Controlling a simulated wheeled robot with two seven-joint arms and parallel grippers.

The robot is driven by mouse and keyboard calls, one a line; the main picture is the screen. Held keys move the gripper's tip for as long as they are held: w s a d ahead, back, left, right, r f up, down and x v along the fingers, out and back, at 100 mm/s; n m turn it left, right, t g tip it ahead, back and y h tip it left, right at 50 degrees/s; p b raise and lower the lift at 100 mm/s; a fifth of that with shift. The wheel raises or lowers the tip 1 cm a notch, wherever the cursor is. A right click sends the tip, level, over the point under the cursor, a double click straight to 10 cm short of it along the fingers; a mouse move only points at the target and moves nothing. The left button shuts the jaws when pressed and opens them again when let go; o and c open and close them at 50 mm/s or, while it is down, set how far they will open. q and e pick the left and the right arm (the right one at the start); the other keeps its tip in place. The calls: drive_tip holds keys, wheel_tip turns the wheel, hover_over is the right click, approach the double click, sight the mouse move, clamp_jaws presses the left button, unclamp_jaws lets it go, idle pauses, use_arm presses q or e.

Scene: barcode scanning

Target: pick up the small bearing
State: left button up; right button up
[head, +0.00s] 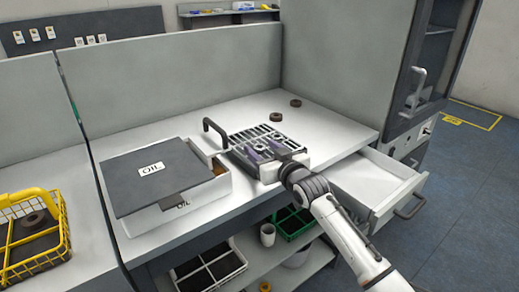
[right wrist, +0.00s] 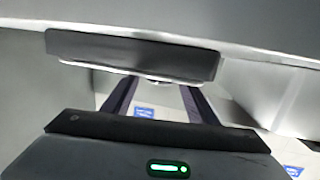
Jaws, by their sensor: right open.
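Two small dark brown ring-shaped bearings lie on the white tabletop near the back: one (head: 296,102) further back and right, the other (head: 276,116) a little nearer and left. I cannot tell which is smaller. My right gripper (head: 263,153) is open, with dark purple fingers, over the front part of a slotted grey rack and in front of both table bearings. Its fingers also show apart in the right wrist view (right wrist: 160,104), with no bearing seen between them. My left gripper is not in view.
The slotted rack (head: 247,138) stands mid-table. A white box with a dark lid marked OIL (head: 155,178) stands left of it. An open drawer (head: 375,178) juts out at right. Partition walls close the back. Bare tabletop (head: 335,130) lies right of the bearings.

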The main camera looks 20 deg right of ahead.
drive_tip(key=shift+w, duration=0.1)
drive_tip(key=c, duration=1.2)
